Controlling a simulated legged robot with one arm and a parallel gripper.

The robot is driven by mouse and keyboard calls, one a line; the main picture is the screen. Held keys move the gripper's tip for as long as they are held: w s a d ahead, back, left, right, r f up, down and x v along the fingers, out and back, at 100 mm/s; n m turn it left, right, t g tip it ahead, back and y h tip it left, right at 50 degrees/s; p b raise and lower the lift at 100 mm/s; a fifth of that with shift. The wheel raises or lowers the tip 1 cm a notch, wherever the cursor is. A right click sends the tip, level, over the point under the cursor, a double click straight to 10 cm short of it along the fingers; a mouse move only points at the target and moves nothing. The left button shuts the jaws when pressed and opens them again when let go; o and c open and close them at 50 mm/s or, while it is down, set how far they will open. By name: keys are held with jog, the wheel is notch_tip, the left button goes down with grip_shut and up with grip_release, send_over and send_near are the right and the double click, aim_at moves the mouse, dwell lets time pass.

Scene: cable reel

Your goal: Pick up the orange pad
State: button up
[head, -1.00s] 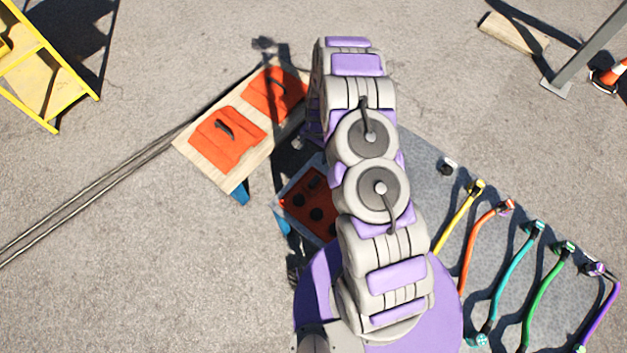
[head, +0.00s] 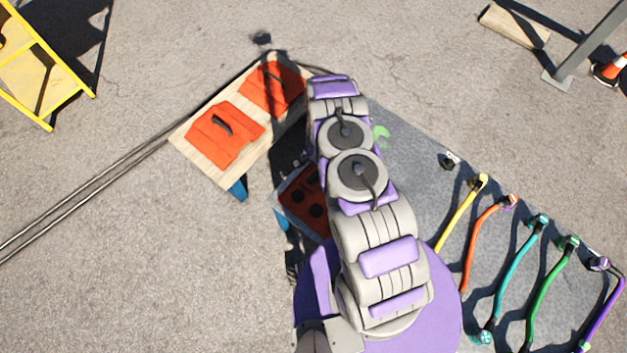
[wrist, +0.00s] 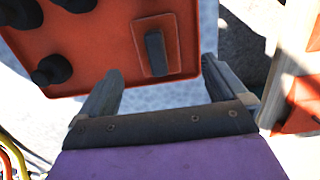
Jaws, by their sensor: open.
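Two orange pads, each with a black handle, lie on a pale wooden board (head: 224,178) in the head view: a nearer left one (head: 210,140) and a farther right one (head: 285,92). I cannot tell which is the task's pad. In the wrist view, my gripper (wrist: 160,70) is open with nothing between its fingers. Ahead of it is an orange panel (wrist: 105,45) with black knobs and a small raised plate with a black handle (wrist: 156,53). A pad edge (wrist: 300,108) shows at the right of the wrist view. In the head view my arm hides my gripper.
The orange panel also shows beside my arm in the head view (head: 300,205). A grey platform (head: 410,150) with several coloured cables lies to the right. A yellow ladder-like frame (head: 50,70) stands at the upper left, and a grey post (head: 590,45) at the upper right.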

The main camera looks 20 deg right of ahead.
aim_at(314, 175)
jog(key=shift+s+a+f+b, duration=0.15)
jog(key=shift+f+b, duration=0.2)
jog(key=shift+f, duration=0.7)
jog(key=shift+s+a+f+b, duration=0.1)
jog(key=shift+f+b, duration=0.2)
jog(key=shift+f, duration=0.7)
jog(key=shift+s+a+f+b, duration=0.15)
jog(key=shift+f+b, duration=0.2)
jog(key=shift+f, duration=0.7)
jog(key=shift+c, duration=0.3)
jog(key=c, duration=1.2)
notch_tip(314, 175, up, 10)
jog(key=p, duration=0.2)
jog(key=shift+p, duration=0.4)
